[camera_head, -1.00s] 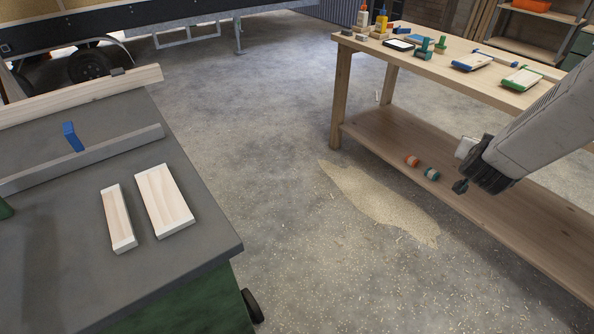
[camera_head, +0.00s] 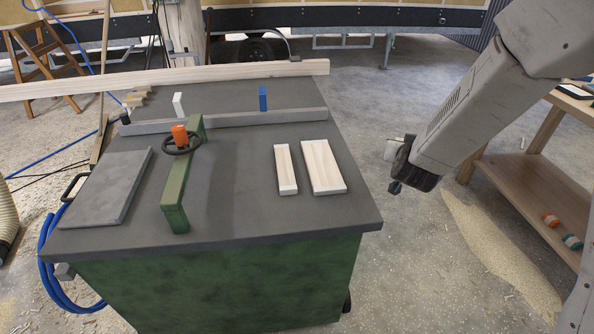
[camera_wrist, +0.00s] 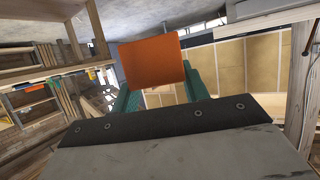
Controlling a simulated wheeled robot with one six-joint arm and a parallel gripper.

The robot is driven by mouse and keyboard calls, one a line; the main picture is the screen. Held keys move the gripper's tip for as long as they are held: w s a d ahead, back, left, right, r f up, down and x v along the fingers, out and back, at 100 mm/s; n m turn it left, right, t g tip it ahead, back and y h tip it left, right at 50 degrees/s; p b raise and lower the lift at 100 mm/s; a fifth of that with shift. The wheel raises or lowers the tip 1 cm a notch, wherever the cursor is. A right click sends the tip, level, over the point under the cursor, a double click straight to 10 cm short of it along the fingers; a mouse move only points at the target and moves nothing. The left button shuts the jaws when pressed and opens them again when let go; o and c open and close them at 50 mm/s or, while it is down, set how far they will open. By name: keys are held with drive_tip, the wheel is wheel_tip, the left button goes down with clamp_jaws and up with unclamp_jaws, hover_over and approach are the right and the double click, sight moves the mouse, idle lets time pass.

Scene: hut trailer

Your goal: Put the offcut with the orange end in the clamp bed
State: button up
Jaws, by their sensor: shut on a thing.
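My gripper (camera_wrist: 155,88) shows two green fingers in the wrist view, shut on the offcut with the orange end (camera_wrist: 152,60). Its orange face points at the wrist camera; the rest of it is hidden. In the head view my gripper (camera_head: 396,172) hangs over open floor, right of the dark worktable (camera_head: 240,215), mostly hidden by my arm. I cannot tell for sure which is the clamp bed.
A grey fence (camera_head: 230,119) crosses the worktable, with a blue block (camera_head: 263,99) and a white block (camera_head: 179,104) by it. A long timber (camera_head: 215,74) lies behind. A grey plate (camera_head: 105,190) lies at left. A wooden bench (camera_head: 535,185) stands at right.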

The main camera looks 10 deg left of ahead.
drive_tip(key=s+a+f+n+g+y, duration=0.1)
drive_tip(key=s+a, duration=0.4)
drive_tip(key=a, duration=0.8)
drive_tip(key=s+a+f+n+y, duration=0.3)
drive_tip(key=s+a+n+y, duration=0.2)
drive_tip(key=a, duration=0.7)
drive_tip(key=s+a+f+n+g+y, duration=0.1)
drive_tip(key=s+a+f+n+y, duration=0.1)
drive_tip(key=a, duration=1.1)
drive_tip(key=shift+s+a+n+g+y, duration=0.15)
drive_tip(key=shift+s+n+y, duration=0.2)
drive_tip(key=shift+s+y, duration=0.35)
drive_tip(key=shift+s+a+n+g+y, duration=0.15)
drive_tip(key=shift+s+n+y, duration=0.2)
drive_tip(key=shift+s+y, duration=0.35)
hover_over(310, 205)
drive_tip(key=shift+a+f, duration=0.35)
drive_tip(key=shift+f, duration=0.35)
drive_tip(key=f, duration=0.3)
drive_tip(key=shift+w+d, duration=0.1)
drive_tip(key=shift+d, duration=0.15)
drive_tip(key=shift+c, duration=0.3)
drive_tip(key=shift+f, duration=0.4)
drive_tip(key=c, duration=0.3)
drive_tip(key=o, duration=1.3)
drive_tip(key=shift+o, duration=0.3)
drive_tip(key=shift+r, duration=0.1)
